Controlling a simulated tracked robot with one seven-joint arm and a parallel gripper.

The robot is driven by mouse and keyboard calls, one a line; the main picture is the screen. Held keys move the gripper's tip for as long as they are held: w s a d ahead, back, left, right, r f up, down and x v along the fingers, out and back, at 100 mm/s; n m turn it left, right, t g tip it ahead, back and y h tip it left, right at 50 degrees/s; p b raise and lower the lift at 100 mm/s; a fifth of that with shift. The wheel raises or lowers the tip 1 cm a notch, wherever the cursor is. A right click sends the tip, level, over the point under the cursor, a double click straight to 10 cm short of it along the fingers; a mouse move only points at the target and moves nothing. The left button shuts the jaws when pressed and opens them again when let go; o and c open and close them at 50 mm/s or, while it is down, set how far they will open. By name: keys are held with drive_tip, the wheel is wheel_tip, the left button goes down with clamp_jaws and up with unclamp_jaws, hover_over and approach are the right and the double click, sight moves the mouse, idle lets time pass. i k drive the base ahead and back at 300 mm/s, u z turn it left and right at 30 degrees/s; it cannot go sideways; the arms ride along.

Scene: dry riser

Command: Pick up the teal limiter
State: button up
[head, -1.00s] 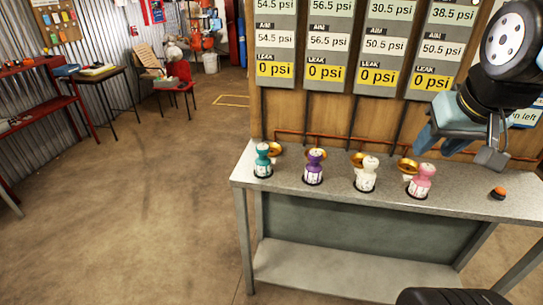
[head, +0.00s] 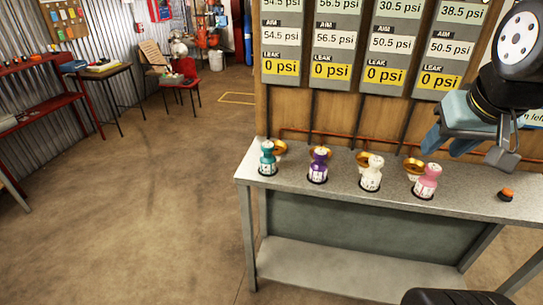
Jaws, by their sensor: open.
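The teal limiter (head: 267,158) stands upright at the left end of the grey bench, on a dark round base, with a brass fitting close behind it. A purple limiter (head: 318,165), a white limiter (head: 371,174) and a pink limiter (head: 427,182) stand in a row to its right. My gripper (head: 468,153) is open and empty. It hangs at the upper right, above the bench's right part, well to the right of the teal limiter and apart from all the limiters.
The grey bench (head: 465,200) has an orange-topped button (head: 506,194) at its right. A panel with several pressure displays (head: 336,45) rises behind, with a copper pipe low across it. Open floor (head: 140,210) lies to the left. A red chair (head: 180,85) stands farther back.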

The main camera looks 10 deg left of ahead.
sight(267, 162)
drive_tip(key=u, duration=0.2)
drive_tip(key=i, duration=0.15)
drive_tip(key=z, duration=2.7)
drive_tip(key=k, duration=1.5)
drive_tip(key=u, duration=3.75)
drive_tip(key=k, duration=0.1)
drive_tip(key=z, duration=1.35)
